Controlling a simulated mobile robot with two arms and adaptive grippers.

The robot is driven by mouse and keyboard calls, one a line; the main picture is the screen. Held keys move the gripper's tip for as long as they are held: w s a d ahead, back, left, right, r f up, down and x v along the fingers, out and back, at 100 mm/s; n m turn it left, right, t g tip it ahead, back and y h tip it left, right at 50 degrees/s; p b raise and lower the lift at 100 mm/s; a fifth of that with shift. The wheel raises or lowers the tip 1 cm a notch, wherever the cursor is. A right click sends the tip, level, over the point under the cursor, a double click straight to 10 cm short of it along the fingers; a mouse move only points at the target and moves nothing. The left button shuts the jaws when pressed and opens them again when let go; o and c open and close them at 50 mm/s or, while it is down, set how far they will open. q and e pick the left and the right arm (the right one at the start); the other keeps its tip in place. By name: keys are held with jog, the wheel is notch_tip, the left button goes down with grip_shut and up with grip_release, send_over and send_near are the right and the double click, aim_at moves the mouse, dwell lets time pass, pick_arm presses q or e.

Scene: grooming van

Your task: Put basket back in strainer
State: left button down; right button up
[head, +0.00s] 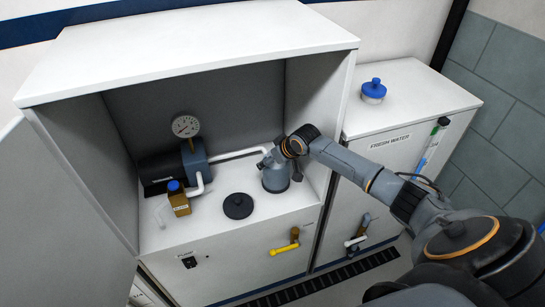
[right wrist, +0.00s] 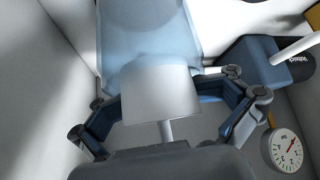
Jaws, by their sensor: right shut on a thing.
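My right gripper (head: 278,158) reaches into the open cabinet from the right, just above the strainer bowl (head: 275,180). In the right wrist view, my right gripper (right wrist: 167,95) is closed on the basket (right wrist: 160,88), a pale grey cylinder with a thin stem toward me. Beyond the basket is the translucent light blue strainer bowl (right wrist: 150,35). The basket overlaps the bowl's near edge in this view; how far it is inside, I cannot tell. In the head view the gripper hides the basket. A black round lid (head: 238,206) lies left of the bowl. My left gripper is not in view.
A pump (head: 172,168) with a gauge (head: 186,126) and a brass valve (head: 178,198) stand left on the shelf. White pipe (head: 235,154) runs behind the lid. The cabinet's right wall (head: 320,110) is close beside my gripper. A fresh water tank (head: 405,100) stands further right.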

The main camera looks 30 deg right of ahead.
jog(key=shift+g, duration=0.6)
jog(key=s+f, duration=0.2)
jog(key=f, duration=0.1)
jog(key=s+f, duration=0.1)
jog(key=shift+a+f, duration=0.4)
jog(key=o, duration=1.4)
jog(key=shift+d+f, duration=0.1)
jog(key=shift+d+r, duration=0.15)
jog(key=shift+r, duration=0.35)
jog(key=shift+t, duration=0.6)
jog(key=s+r, duration=0.1)
jog(key=r, duration=0.3)
jog(key=s+r, duration=0.2)
jog(key=r, duration=0.2)
jog(key=s+d+r, duration=0.1)
jog(key=r, duration=0.4)
jog(key=shift+s, duration=0.15)
